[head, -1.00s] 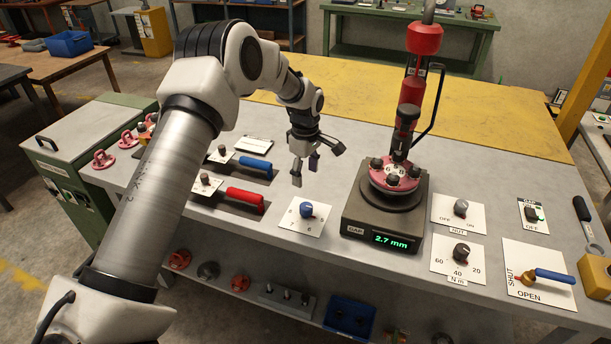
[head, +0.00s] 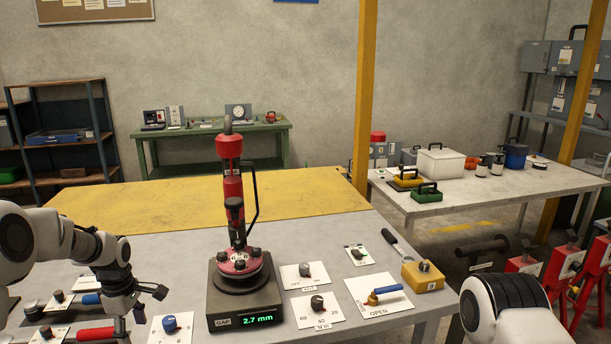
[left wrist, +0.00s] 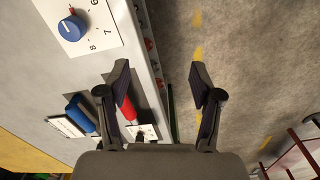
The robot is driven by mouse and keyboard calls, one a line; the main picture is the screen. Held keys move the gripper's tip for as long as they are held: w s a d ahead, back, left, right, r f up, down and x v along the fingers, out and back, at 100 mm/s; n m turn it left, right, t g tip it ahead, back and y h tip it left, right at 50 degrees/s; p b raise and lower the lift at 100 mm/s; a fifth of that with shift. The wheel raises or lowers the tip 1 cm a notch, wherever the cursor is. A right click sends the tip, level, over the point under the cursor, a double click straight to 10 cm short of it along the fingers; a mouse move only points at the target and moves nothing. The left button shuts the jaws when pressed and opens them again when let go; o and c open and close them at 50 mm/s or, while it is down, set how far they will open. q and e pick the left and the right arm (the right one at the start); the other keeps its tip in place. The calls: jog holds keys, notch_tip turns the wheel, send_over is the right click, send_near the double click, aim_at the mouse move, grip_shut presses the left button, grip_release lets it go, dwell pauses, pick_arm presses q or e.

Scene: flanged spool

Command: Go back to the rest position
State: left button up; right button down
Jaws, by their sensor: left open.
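My left gripper (head: 150,303) is open and empty at the left of the bench in the head view. It is above the bench, near the blue and red handles. In the left wrist view its fingers (left wrist: 160,78) are spread wide with nothing between them, over the bench edge and floor. The red flanged spool (head: 240,263) sits on the dark gauge stand (head: 222,302), whose display reads 2.7 mm. A red upright tool stands on top of it. My right arm shows at the lower right, but its gripper is out of view.
A blue dial (head: 169,323) on a white plate lies right of my left gripper; it also shows in the left wrist view (left wrist: 69,26). A red handle (head: 97,333) lies below. Knob plates, a blue-handled valve (head: 388,290) and a yellow block (head: 423,276) fill the bench's right.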

pick_arm(q)
jog(key=s+d+f+m+g+b, duration=0.15)
jog(key=s+d+f, duration=0.25)
jog(key=s+f, duration=0.4)
jog(key=s+d+f+g+b, duration=0.1)
jog(key=s+d+f+g, duration=0.2)
jog(key=s+f, duration=0.45)
jog(key=s+d+f+m+t+b, duration=0.1)
jog(key=s+d+f+m+t, duration=0.1)
jog(key=s+m, duration=0.6)
jog(key=s+d+f+m+t, duration=0.2)
jog(key=s+d+f+m, duration=0.3)
jog(key=s, duration=0.8)
notch_tip(320, 180, down, 3)
jog(key=m, duration=0.3)
jog(key=shift+s+d+r+b, duration=0.2)
jog(key=shift+s+d+b, duration=0.05)
jog(key=shift+s+b, duration=0.15)
jog(key=shift+t, duration=0.25)
